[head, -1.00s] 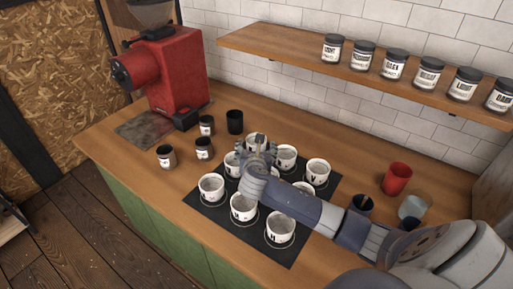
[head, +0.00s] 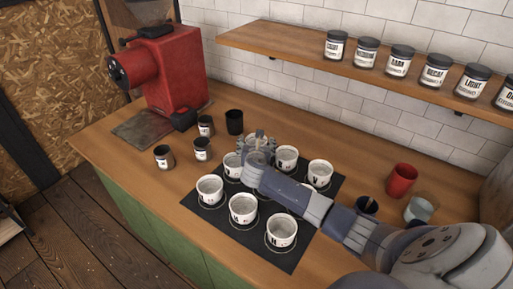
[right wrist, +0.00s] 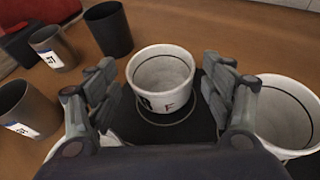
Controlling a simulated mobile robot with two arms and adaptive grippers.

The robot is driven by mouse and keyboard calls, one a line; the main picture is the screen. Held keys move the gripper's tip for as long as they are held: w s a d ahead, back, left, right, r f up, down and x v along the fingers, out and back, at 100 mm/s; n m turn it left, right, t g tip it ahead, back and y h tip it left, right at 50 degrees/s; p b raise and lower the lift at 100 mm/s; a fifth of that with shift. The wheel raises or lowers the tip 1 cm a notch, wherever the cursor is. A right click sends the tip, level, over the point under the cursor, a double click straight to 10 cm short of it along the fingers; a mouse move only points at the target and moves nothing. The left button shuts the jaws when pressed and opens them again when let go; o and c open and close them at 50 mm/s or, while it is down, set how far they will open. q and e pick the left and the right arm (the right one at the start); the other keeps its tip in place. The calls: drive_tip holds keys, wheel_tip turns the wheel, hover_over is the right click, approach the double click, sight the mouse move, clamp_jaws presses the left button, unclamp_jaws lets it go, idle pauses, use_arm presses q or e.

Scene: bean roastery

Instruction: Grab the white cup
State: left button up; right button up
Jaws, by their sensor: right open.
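Several white cups with dark print stand on a black mat (head: 270,255) on the wooden counter. My right gripper (head: 257,143) is over the back left corner of the mat and largely hides the cup there. In the right wrist view, that white cup (right wrist: 160,88), with a red mark like an "F", stands upright between the two spread fingers of the right gripper (right wrist: 162,95). A gap shows on each side of the cup, so the gripper is open and holds nothing. Another white cup (right wrist: 288,112) is close to the right finger. My left gripper is not in view.
A red grinder (head: 165,75) stands at the back left. Dark cups, one plain (head: 235,121), and labelled ones (head: 164,156) are left of the mat. A red cup (head: 401,180) is at the right. A shelf (head: 370,75) with jars overhangs the counter's back.

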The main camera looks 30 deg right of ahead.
drive_tip(key=shift+x, duration=2.05)
drive_tip(key=shift+r, duration=0.1)
drive_tip(key=shift+c, duration=0.4)
drive_tip(key=c, duration=0.9)
